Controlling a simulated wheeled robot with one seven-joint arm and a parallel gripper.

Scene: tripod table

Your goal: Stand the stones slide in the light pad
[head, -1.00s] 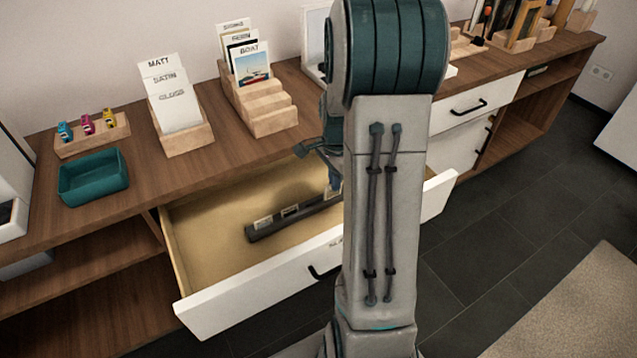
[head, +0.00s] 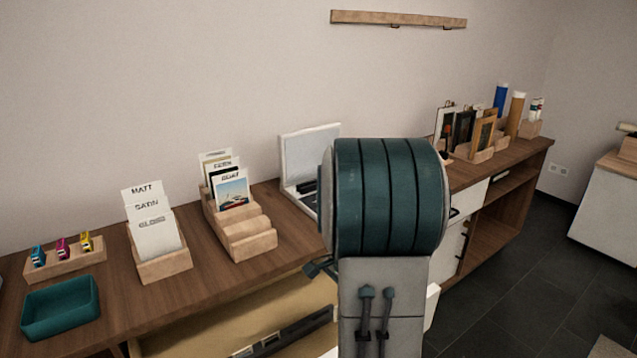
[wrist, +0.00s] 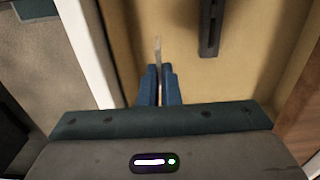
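In the wrist view my gripper (wrist: 160,85) is shut on a thin, pale, upright piece, seen edge-on (wrist: 158,52). It looks like a slide, but its label cannot be read. The piece is over the open drawer, beside a dark slotted rack (wrist: 210,25). In the head view the rack (head: 295,335) lies in the drawer with small labelled slides in it. My arm hides the gripper's fingers there. A device with a raised white panel (head: 308,155), probably the light pad, stands on the counter against the wall, partly behind my arm.
A wooden card stand (head: 165,265), a stepped wooden rack (head: 250,240), a teal tray (head: 62,310) and a small wooden holder (head: 65,265) stand on the counter (head: 190,295). Frames and tubes stand at the far right. A wooden rail (head: 398,20) is on the wall.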

